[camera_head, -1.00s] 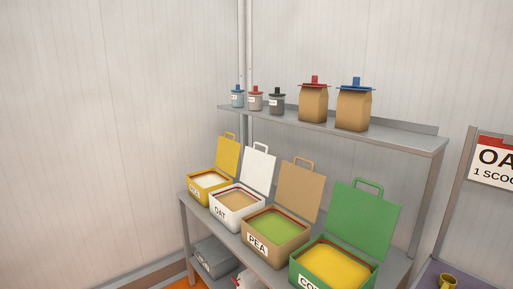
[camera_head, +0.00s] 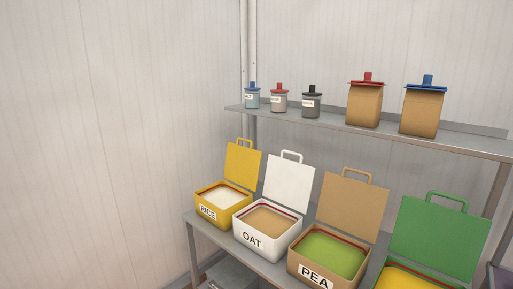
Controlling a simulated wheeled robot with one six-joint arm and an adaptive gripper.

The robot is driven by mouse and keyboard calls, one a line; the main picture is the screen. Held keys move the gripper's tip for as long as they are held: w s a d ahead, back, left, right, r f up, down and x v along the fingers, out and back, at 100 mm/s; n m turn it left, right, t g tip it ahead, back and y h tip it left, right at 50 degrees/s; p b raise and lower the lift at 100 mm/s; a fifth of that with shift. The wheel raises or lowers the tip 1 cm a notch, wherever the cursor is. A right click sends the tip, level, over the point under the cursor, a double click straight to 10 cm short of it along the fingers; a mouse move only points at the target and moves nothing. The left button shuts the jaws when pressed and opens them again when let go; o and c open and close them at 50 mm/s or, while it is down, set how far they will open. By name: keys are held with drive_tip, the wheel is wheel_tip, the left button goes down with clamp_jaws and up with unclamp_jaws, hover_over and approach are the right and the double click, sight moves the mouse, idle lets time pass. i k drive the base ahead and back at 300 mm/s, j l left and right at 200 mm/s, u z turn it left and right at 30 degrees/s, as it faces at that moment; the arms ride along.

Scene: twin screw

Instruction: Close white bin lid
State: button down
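The white bin (camera_head: 252,240) is labelled OAT and stands on the lower shelf, between the yellow bin and the tan bin. Tan contents show inside it. Its white lid (camera_head: 288,182) stands open at the back, leaning slightly backward, with a white loop handle (camera_head: 291,153) at its top edge. My gripper is not in view.
The yellow RICE bin (camera_head: 213,212), tan PEA bin (camera_head: 312,272) and green bin (camera_head: 376,276) also have raised lids. Several small jars and two brown bags (camera_head: 365,104) stand on the upper shelf (camera_head: 345,130) above. A wall is at left.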

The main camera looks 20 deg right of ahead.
sight(287, 182)
drive_tip(key=i+j, duration=0.45)
drive_tip(key=j, duration=0.15)
drive_tip(key=i+j+z, duration=0.1)
drive_tip(key=i+j, duration=0.85)
drive_tip(key=j, duration=0.25)
drive_tip(key=i+j, duration=0.2)
drive_tip(key=j, duration=0.2)
drive_tip(key=i+j, duration=0.15)
drive_tip(key=j, duration=0.2)
drive_tip(key=i+j+z, duration=0.1)
drive_tip(key=j, duration=0.3)
drive_tip(key=i+j, duration=0.25)
drive_tip(key=j, duration=0.15)
